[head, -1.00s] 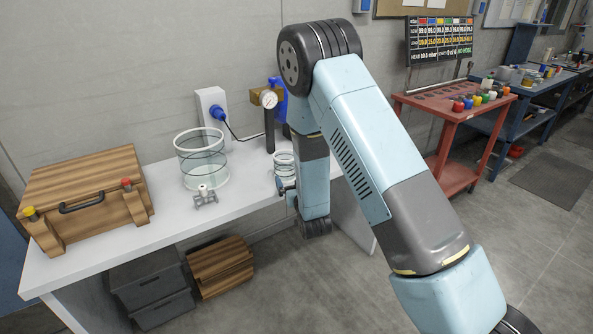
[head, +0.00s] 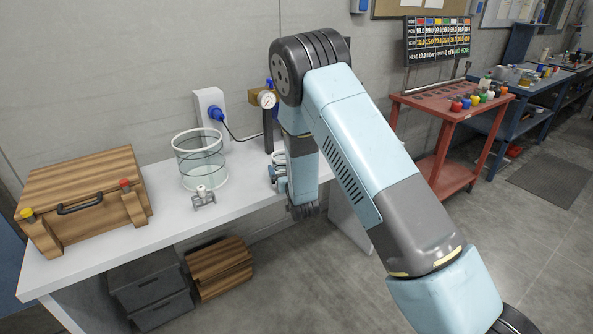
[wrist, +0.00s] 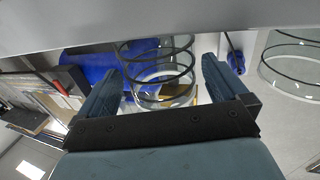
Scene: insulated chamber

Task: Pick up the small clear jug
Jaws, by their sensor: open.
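The small clear jug (wrist: 158,72), a see-through cylinder with dark rings, stands between the two blue fingers of my gripper (wrist: 162,66) in the wrist view. The fingers are open, one on each side of it, and I see a gap on the right side; contact on the left is unclear. In the head view the small jug (head: 279,158) is on the white bench, mostly hidden behind my arm and gripper (head: 279,176).
A larger clear vessel (head: 201,170) stands on the white bench (head: 225,205) to the left, with a small metal valve (head: 203,197) in front. A wooden case (head: 85,190) is farther left.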

